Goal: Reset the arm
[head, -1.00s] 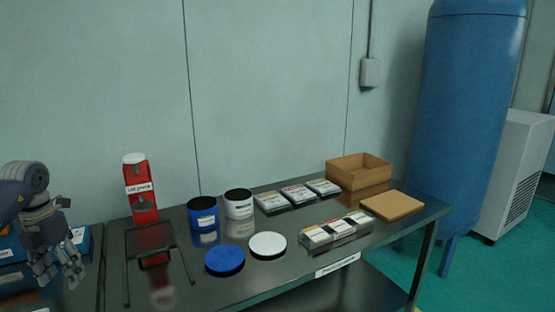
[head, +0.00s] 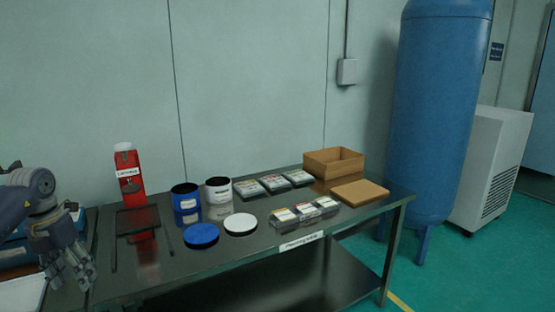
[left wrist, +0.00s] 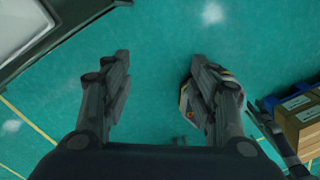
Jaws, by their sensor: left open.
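My left gripper (head: 72,268) is at the lower left of the head view, in front of the left end of the metal table (head: 340,262). It is open and points down. In the left wrist view its two fingers (left wrist: 160,100) are spread wide with nothing between them, over the green floor (left wrist: 160,45). My left arm comes in from the left edge of the head view. My right gripper is not in view.
A blue tank (head: 437,110) stands at the right.

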